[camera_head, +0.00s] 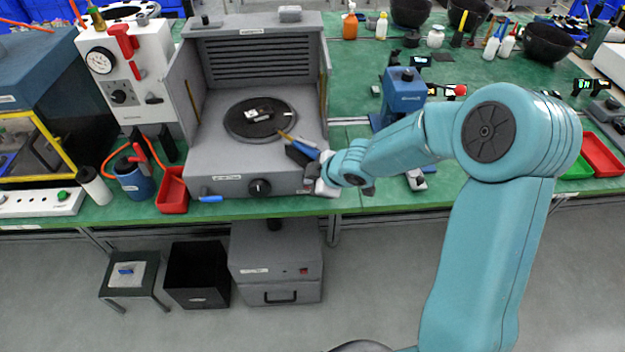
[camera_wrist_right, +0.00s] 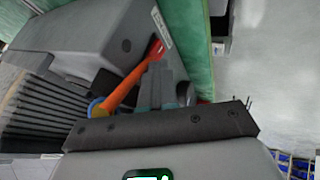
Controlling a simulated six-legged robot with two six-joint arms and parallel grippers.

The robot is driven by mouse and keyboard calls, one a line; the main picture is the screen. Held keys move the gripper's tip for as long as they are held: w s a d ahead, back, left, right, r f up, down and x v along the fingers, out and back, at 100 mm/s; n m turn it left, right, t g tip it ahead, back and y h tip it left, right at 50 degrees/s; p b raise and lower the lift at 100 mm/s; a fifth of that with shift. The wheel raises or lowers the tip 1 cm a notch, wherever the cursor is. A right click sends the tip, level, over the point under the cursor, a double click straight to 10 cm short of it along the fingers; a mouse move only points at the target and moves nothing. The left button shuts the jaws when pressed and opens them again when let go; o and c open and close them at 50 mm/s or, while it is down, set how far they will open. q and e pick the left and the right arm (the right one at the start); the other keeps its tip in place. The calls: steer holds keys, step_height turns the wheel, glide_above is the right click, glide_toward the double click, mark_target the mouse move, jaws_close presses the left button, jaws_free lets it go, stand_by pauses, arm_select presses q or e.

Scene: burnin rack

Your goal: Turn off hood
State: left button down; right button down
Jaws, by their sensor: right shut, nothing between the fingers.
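The hood (camera_head: 200,150) is a grey open-fronted box with a slatted back wall, at the left middle of the head view. A round black plate (camera_head: 237,124) inside it bears a small dark and silver part (camera_head: 258,112). A black round knob (camera_head: 260,187) is on its front panel, right of a label. My right gripper (camera_head: 303,153) is at the hood's right front corner, above and right of the knob and apart from it. It is shut and empty. A blue and tan thin item (camera_head: 287,136) shows beside its fingers. My left gripper is not in view.
A red bin (camera_head: 172,192) and a blue cup (camera_head: 133,180) stand left of the hood. A white gauge unit (camera_head: 125,75) stands behind them. A blue press-like device (camera_head: 402,92) is to the right. In the wrist view an orange-red strip (camera_wrist_right: 130,80) lies near the gripper.

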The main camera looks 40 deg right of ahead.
steer(key=shift+r, duration=0.1)
steer(key=shift+r+p, duration=0.7)
steer(key=shift+p, duration=0.15)
steer(key=shift+a, duration=0.1)
